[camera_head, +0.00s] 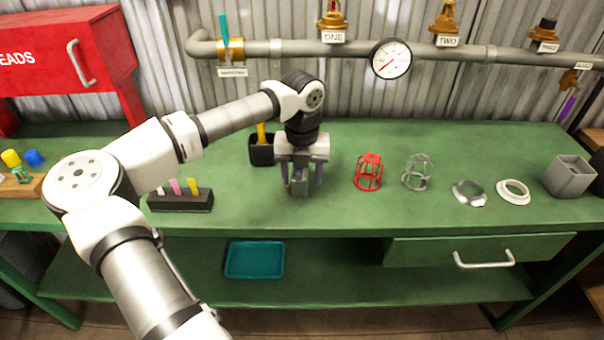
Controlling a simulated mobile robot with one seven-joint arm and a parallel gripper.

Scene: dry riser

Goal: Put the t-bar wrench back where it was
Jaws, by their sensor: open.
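My gripper (303,180) points down over the middle of the green workbench (340,215), with its fingers apart. A grey block shows at the fingers; I cannot tell whether it is part of my gripper. A black holder (262,152) stands just left of and behind my gripper. A yellow upright piece (261,132) stands in it, its lower part hidden inside. I cannot tell whether this is the t-bar wrench; no T-shaped tool is clearly visible elsewhere.
A red cage (369,172), a grey cage (417,172) and two rings stand to the right. A grey square container (569,177) is at far right. A black rack (180,200) with coloured pieces is left. Pipework with a gauge (391,59) runs behind.

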